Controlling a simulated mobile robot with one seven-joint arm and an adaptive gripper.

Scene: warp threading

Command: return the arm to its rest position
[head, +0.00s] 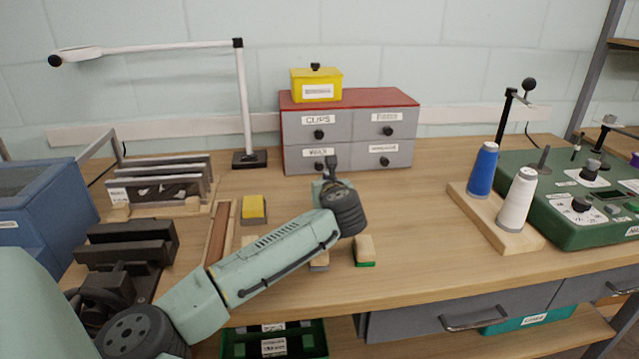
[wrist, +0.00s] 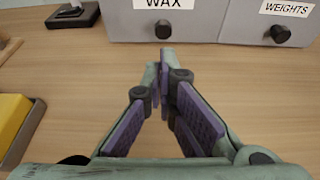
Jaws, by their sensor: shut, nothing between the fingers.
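My gripper (wrist: 163,62) is shut and empty, its fingertips together in the wrist view. In the head view my arm reaches from the lower left over the workbench (head: 430,235). There the gripper (head: 330,165) is in front of the small drawer cabinet (head: 348,140). The wrist view shows the cabinet's lower drawers (wrist: 225,22), labelled WAX and WEIGHTS, beyond the fingertips. I cannot tell whether the fingertips touch the cabinet.
A yellow block (head: 254,209) and a wooden block with a green base (head: 364,250) lie near my arm. A lamp (head: 245,105) stands left of the cabinet. Blue (head: 483,170) and white (head: 517,200) spools stand right. The bench between cabinet and spools is clear.

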